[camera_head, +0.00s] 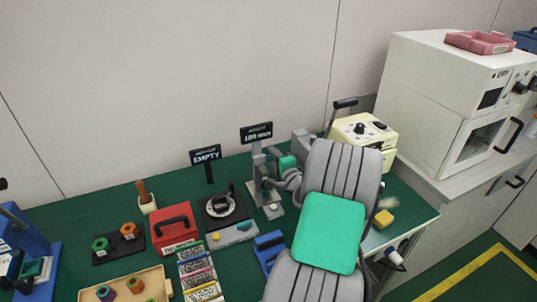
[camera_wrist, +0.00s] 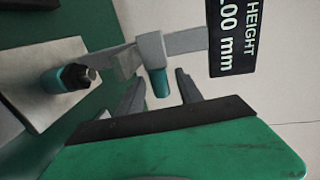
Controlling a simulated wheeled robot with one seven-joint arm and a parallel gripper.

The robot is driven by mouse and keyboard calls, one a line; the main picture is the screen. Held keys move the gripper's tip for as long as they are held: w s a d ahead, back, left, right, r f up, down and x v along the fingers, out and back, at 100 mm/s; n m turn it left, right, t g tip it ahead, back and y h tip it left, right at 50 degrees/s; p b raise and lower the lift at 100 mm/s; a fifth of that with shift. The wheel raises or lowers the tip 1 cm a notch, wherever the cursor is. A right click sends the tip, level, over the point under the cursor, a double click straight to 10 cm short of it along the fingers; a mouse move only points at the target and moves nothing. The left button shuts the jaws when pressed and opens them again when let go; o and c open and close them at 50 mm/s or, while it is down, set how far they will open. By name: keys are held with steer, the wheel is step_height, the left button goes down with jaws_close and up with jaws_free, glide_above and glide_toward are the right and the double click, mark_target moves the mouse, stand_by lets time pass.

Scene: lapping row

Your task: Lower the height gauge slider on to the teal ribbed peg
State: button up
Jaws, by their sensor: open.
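The height gauge (camera_head: 258,170) stands at the back of the green bench in the head view. In the wrist view its grey slider (camera_wrist: 150,47) sits on the bar, with a teal handle (camera_wrist: 158,84) pointing toward my gripper. The teal ribbed peg (camera_wrist: 65,77), with a dark tip, stands on the pale gauge base (camera_wrist: 28,85). The slider is apart from the peg, with a gap between them. My gripper (camera_wrist: 160,78) is open, its fingers on either side of the handle with gaps visible. In the head view my arm hides part of this.
A red box (camera_head: 174,228), a dial device (camera_head: 222,207) and a blue item (camera_head: 268,248) lie left of my arm. A cream machine (camera_head: 365,130) stands behind right. A yellow block (camera_head: 384,218) lies right.

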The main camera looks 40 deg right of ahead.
steer(key=x, duration=0.3)
steer(key=shift+w, duration=0.15)
steer(key=shift+c, duration=0.3)
jaws_close()
stand_by(0.9)
